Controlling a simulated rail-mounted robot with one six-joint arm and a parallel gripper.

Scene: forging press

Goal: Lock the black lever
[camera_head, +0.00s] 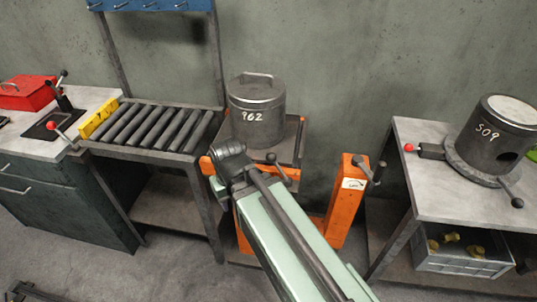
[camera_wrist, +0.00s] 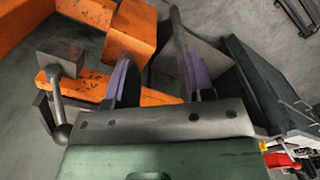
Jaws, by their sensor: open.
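In the head view one black-knobbed lever (camera_head: 280,168) is at the orange lift table, just right of my wrist. Another black lever (camera_head: 368,168) is on top of the orange post (camera_head: 345,205). I cannot tell which of these the wrist view shows.
A drum marked 962 (camera_head: 257,112) stands on the lift table, beside a roller conveyor (camera_head: 155,125). A drum marked S09 (camera_head: 490,140) sits on the right table (camera_head: 435,200), with red-knobbed and black-knobbed levers. Orange beams (camera_wrist: 130,32) are close to my fingers.

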